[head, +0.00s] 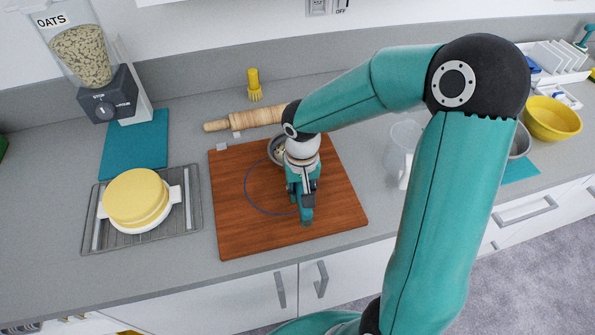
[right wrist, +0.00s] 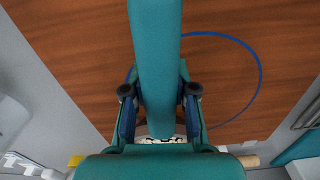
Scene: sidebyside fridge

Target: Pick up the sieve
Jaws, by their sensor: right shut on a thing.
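My left gripper is not in view.
A grey bowl (head: 275,147) with pale contents stands behind my right gripper. A rolling pin (head: 255,118) and yellow brush (head: 253,85) are further back. A rack (head: 190,205) with a yellow-topped dish (head: 135,195) is left. A clear jug (head: 405,135) stands right of the board.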

